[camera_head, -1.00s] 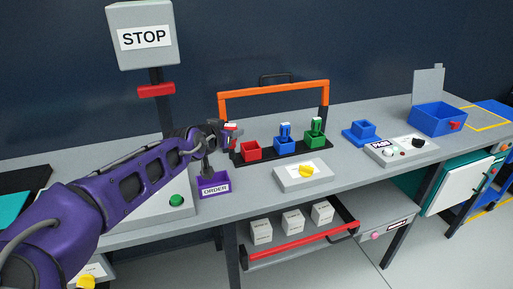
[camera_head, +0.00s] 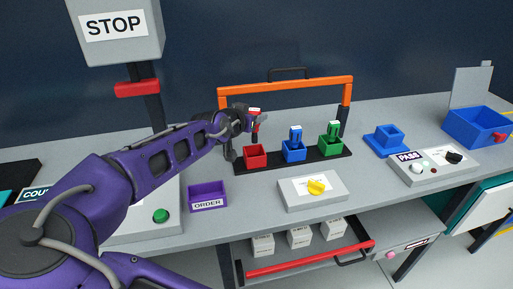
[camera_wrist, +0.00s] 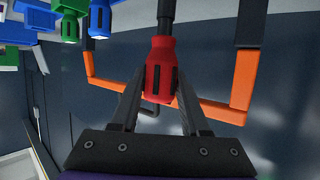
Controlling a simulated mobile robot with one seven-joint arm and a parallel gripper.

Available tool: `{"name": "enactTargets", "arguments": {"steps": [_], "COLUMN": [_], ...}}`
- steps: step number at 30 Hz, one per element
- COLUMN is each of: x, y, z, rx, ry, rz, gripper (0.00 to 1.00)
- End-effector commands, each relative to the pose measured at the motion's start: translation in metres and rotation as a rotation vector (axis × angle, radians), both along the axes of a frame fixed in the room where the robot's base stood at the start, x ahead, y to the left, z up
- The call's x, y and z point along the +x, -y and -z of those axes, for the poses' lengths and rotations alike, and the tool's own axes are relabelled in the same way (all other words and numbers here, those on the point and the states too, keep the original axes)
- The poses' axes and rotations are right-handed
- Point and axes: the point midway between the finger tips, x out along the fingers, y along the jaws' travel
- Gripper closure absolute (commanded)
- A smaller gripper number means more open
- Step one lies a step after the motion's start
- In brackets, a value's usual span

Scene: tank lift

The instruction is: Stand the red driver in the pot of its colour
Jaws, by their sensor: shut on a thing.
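My gripper (camera_wrist: 160,100) is shut on the red driver (camera_wrist: 161,72), with its fingers on both sides of the red handle. The dark shaft points toward the top of the wrist view. In the head view the red driver (camera_head: 256,117) is held about upright above the red pot (camera_head: 256,157), apart from it as far as I can tell. The shaft's lower end is hard to make out. The red pot is the left one of the row on a black base (camera_head: 310,163). It does not clearly show in the wrist view.
A blue pot (camera_head: 293,153) with a blue driver (camera_head: 295,133) and a green pot (camera_head: 330,147) with a green driver (camera_head: 333,128) stand to the right. An orange frame (camera_head: 285,88) rises behind the pots. A purple ORDER tray (camera_head: 208,191) sits at front left.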

Motion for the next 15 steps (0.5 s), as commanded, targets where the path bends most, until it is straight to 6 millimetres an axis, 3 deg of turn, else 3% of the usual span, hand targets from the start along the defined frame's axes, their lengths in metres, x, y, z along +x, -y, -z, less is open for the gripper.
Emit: {"name": "enactTargets", "arguments": {"steps": [3, 15], "x": [0.0, 0.0], "y": [0.001, 0.001], "z": [0.024, 0.068], "rx": [-0.002, -0.002], "ry": [0.0, -0.001], "rz": [0.0, 0.001], "gripper": [1.0, 1.0]}}
